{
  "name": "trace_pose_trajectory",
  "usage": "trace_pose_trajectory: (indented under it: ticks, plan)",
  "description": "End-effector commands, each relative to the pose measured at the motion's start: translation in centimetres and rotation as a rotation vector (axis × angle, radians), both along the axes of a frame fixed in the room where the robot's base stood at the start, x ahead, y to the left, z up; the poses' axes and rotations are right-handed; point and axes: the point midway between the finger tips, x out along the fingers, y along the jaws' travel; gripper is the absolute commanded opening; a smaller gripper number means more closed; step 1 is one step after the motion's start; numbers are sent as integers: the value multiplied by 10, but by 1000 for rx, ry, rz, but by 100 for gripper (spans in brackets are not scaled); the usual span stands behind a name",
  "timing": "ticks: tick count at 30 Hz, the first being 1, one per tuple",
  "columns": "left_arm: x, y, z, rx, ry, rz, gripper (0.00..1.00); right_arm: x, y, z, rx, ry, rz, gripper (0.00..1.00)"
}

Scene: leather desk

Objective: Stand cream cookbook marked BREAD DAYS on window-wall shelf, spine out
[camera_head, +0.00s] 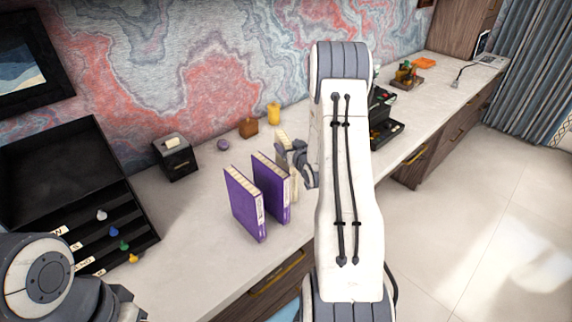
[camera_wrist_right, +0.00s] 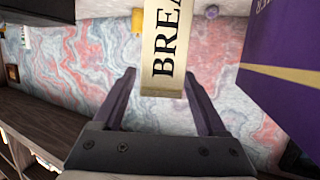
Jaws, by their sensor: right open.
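The cream cookbook stands upright on the desk, mostly hidden behind a purple book and my right arm in the head view. Its spine, with the black letters "BREA" showing, fills the top middle of the right wrist view (camera_wrist_right: 166,45). My right gripper (camera_head: 297,160) is open beside the book in the head view. In the right wrist view its two fingers (camera_wrist_right: 158,78) lie apart, one to each side of the spine, with gaps visible. My left gripper (camera_head: 125,302) is at the lower left, cut by the frame edge; its jaws are unclear. No window-wall shelf can be made out.
Two purple books (camera_head: 245,203) (camera_head: 272,187) stand upright just left of the cream book. A black open case (camera_head: 60,180) with small coloured pieces is at the left, and a black box (camera_head: 175,158) stands near the wall. Bare desk lies between the case and the books.

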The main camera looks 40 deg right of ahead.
Motion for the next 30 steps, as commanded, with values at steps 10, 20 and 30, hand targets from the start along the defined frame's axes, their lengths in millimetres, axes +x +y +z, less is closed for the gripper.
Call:
trace_pose_trajectory:
  ticks: [10,20,30]
  plan:
    - [0,0,12,0,0,0,70,28,-10,-10,0,1,0,75]
    - [0,0,12,0,0,0,70,27,-10,-10,0,1,0,10]
    - [0,0,12,0,0,0,70,27,-10,-10,-1,1,0,0]
